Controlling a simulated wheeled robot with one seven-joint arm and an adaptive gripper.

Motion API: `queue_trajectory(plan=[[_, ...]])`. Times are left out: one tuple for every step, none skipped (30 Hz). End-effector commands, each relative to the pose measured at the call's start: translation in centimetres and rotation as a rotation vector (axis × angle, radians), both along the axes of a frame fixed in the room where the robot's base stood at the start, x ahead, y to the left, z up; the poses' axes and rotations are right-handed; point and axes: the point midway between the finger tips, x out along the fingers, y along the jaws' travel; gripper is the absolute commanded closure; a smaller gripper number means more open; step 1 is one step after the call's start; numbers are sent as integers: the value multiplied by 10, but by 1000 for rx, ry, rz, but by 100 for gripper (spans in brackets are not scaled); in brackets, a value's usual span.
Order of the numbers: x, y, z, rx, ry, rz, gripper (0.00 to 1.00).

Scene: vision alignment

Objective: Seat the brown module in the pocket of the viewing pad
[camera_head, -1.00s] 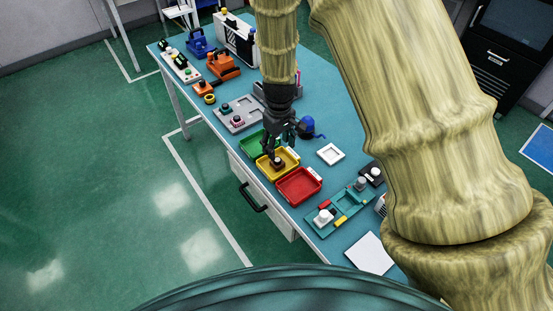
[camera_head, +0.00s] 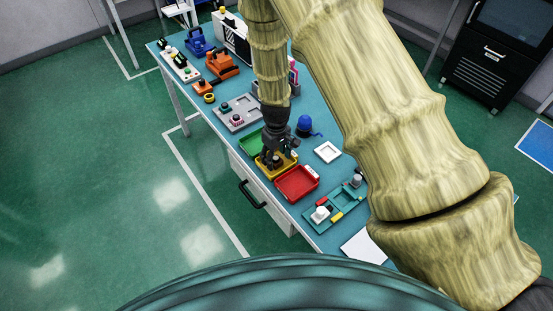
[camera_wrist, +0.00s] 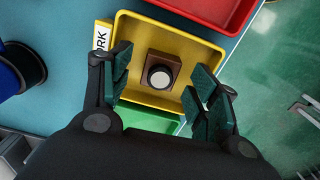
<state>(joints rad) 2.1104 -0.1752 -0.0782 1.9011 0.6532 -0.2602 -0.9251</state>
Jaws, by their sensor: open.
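The brown module (camera_wrist: 176,60), a square block with a round black and pale top, sits in the yellow tray (camera_wrist: 190,44). In the head view my gripper (camera_head: 275,160) is over the yellow tray (camera_head: 262,173) and hides most of the module. In the wrist view my gripper (camera_wrist: 162,88) is open, with one finger on each side of the module and a clear gap to both. A white square pad with a shallow recess (camera_head: 327,152), which looks like the viewing pad, lies on the table right of the tray. Its recess looks empty.
A red tray (camera_head: 297,184) and a green tray (camera_head: 251,143) flank the yellow one. A teal fixture (camera_head: 335,207) with small parts stands nearer. A blue domed object (camera_head: 304,126) stands behind the trays.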

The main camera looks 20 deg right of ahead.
Motion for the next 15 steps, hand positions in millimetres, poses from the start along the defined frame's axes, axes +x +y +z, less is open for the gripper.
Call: queue_trajectory(plan=[[0, 0, -2, 1, 1, 0, 39], [0, 0, -5, 1, 0, 0, 39], [0, 0, -7, 0, 0, 0, 39], [0, 0, -8, 0, 0, 0, 39], [0, 1, -9, 0, -1, 0, 39], [0, 0, -10, -1, -1, 0, 39], [1, 0, -11, -1, -1, 0, 39], [1, 0, -11, -1, -1, 0, 39], [1, 0, -11, 0, -2, 0, 39], [1, 0, -11, 0, -2, 0, 39], [1, 0, -11, 0, -2, 0, 39], [0, 0, -11, -1, -1, 0, 39], [0, 0, -11, -1, -1, 0, 39], [0, 0, -11, -1, -1, 0, 39], [0, 0, -11, -1, -1, 0, 47]])
